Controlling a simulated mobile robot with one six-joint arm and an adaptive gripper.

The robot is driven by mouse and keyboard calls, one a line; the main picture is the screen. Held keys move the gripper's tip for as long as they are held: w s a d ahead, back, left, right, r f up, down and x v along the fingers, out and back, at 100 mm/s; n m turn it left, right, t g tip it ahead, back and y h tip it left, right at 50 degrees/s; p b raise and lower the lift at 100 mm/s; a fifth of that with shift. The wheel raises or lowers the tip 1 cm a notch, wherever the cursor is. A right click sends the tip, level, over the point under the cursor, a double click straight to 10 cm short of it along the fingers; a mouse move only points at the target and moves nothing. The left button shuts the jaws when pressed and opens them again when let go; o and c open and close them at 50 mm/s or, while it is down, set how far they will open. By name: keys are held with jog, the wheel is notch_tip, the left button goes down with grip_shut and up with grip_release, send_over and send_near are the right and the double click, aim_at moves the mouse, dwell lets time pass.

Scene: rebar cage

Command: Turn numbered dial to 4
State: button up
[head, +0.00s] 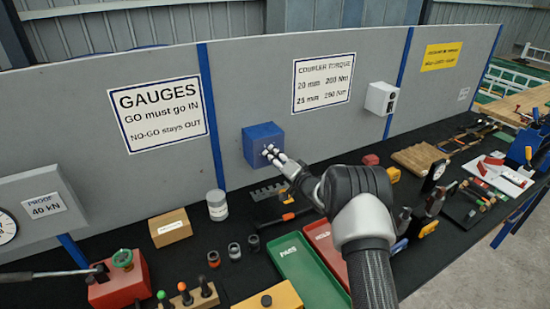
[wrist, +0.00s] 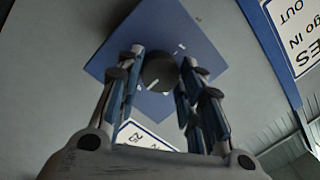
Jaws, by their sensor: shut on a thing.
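A blue box (head: 262,141) is mounted on the grey panel, and it fills the middle of the wrist view (wrist: 124,45). On its face is a round dark grey dial (wrist: 160,72) with a white pointer line. White marks show around the dial, but the numbers are too small to read. My gripper (head: 271,152) reaches the front of the box. In the wrist view its fingers (wrist: 160,75) stand on either side of the dial, shut on it. In the head view the fingers hide the dial.
A grey panel (head: 170,65) with signs stands behind a dark bench (head: 245,200). Below my arm lie a green tray (head: 305,275) and a red tray (head: 325,245). A white switch box (head: 381,98) is on the panel to the right. A white jar (head: 217,205) stands left of the arm.

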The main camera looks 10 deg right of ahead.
jog(key=o, duration=1.1)
jog(key=shift+c, duration=0.2)
jog(key=v, duration=1.2)
